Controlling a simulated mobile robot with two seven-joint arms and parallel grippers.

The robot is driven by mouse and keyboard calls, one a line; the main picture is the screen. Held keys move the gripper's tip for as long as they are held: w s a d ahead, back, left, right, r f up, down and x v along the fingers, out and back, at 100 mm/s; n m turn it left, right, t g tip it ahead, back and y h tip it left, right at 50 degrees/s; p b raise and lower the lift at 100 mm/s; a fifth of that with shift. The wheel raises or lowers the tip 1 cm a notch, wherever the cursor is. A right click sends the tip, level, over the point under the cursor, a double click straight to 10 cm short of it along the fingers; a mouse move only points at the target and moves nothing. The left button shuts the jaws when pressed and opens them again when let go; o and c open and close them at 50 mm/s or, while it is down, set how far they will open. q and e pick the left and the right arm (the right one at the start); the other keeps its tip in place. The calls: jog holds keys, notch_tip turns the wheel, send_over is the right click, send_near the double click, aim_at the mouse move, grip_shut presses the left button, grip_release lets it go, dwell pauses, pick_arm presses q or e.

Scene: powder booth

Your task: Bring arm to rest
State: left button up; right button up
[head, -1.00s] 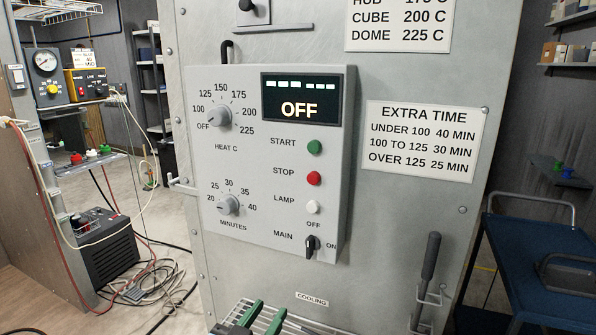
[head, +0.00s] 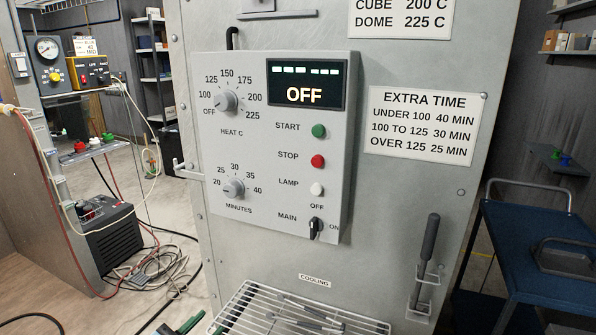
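My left gripper (head: 180,327) shows only at the bottom edge, left of the wire rack. Its green fingertips look apart with nothing visible between them; the rest of it is cut off by the frame. It is clear of the control panel (head: 262,222). The panel's display (head: 305,84) reads OFF. The main switch (head: 316,229) stands roughly upright, towards its OFF mark. My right gripper is not in view.
A wire rack (head: 240,297) under the COOLING label holds several grey metal pieces. A dark-handled tool (head: 429,252) hangs in a holder at right. A blue cart (head: 540,245) stands further right. Cables (head: 150,270) lie on the floor at left.

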pick_arm(q)
jog(key=s+a+f+n+g+y, duration=0.1)
jog(key=s+a+f+g, duration=0.1)
jog(key=s+a+f, duration=0.5)
jog(key=s+a+f+g+y, duration=0.1)
jog(key=s+a+f+g, duration=0.15)
jog(key=s+f, duration=0.75)
jog(key=s+a+f+n+g+y, duration=0.1)
jog(key=s+a+f+g+y, duration=0.1)
jog(key=s+a+f, duration=0.6)
jog(key=d+f+n, duration=0.1)
jog(key=d+n, duration=0.1)
jog(key=d, duration=0.5)
jog(key=d+f+n+t, duration=0.1)
jog(key=d+n, duration=0.2)
jog(key=d, duration=0.4)
jog(key=shift+d+f+n+h, duration=0.25)
jog(key=shift+d+n+h, duration=0.05)
jog(key=shift+s, duration=0.1)
